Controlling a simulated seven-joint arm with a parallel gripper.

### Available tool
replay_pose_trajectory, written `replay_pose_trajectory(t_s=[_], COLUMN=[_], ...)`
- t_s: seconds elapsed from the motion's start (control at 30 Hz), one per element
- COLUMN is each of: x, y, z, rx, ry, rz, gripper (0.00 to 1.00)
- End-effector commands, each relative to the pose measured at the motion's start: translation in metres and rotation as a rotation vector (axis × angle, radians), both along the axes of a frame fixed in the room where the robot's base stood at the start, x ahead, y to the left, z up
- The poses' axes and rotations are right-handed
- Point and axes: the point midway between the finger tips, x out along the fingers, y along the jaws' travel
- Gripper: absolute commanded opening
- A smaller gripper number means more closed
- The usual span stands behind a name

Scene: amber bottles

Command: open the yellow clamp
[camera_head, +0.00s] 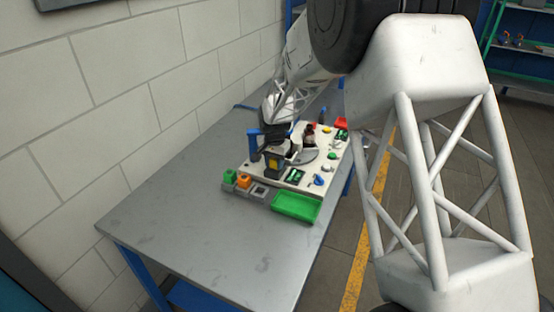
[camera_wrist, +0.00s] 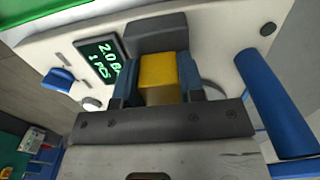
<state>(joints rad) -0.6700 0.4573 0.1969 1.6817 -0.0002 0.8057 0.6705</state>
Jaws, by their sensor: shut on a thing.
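The yellow clamp (camera_wrist: 160,72) shows in the wrist view as a yellow block in front of a dark grey housing (camera_wrist: 155,33) on the white board. My gripper (camera_wrist: 158,88) has its two blue fingers on either side of the yellow block and is shut on it. In the head view my gripper (camera_head: 274,160) is over the left part of the board, with a bit of yellow at its fingers. The clamp's lower part is hidden by my gripper.
The white board (camera_head: 332,156) stands on a grey table (camera_head: 200,222). A blue upright handle (camera_wrist: 275,100) is close to my gripper's right. A lit display (camera_wrist: 100,60) is at its left. A green tray (camera_head: 296,206) and orange and green blocks (camera_head: 243,180) are at the board's near side.

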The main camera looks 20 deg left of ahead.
Motion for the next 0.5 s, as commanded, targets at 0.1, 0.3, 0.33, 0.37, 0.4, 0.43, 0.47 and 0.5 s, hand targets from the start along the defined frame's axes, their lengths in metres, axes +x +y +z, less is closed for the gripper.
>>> replay_pose_trajectory(t_s=[0.1,0.3,0.33,0.37,0.4,0.43,0.47,0.5], x=[-0.0074,-0.0095,-0.0096,-0.0097,-0.0098,-0.0099,-0.0099,-0.0097], y=[0.0000,-0.0002,-0.0002,-0.0002,-0.0002,-0.0002,-0.0002,-0.0002], z=[0.0007,-0.0001,-0.0001,-0.0002,-0.0002,-0.0003,-0.0003,-0.0003], rx=[0.000,-0.001,-0.001,-0.001,-0.001,-0.001,-0.001,-0.001], ry=[0.000,0.002,0.002,0.002,0.003,0.003,0.003,0.002], rz=[0.001,0.001,0.001,0.001,0.001,0.001,0.001,0.001], gripper=[0.00,0.00,0.00,0.00,0.00,0.38,0.42,0.48])
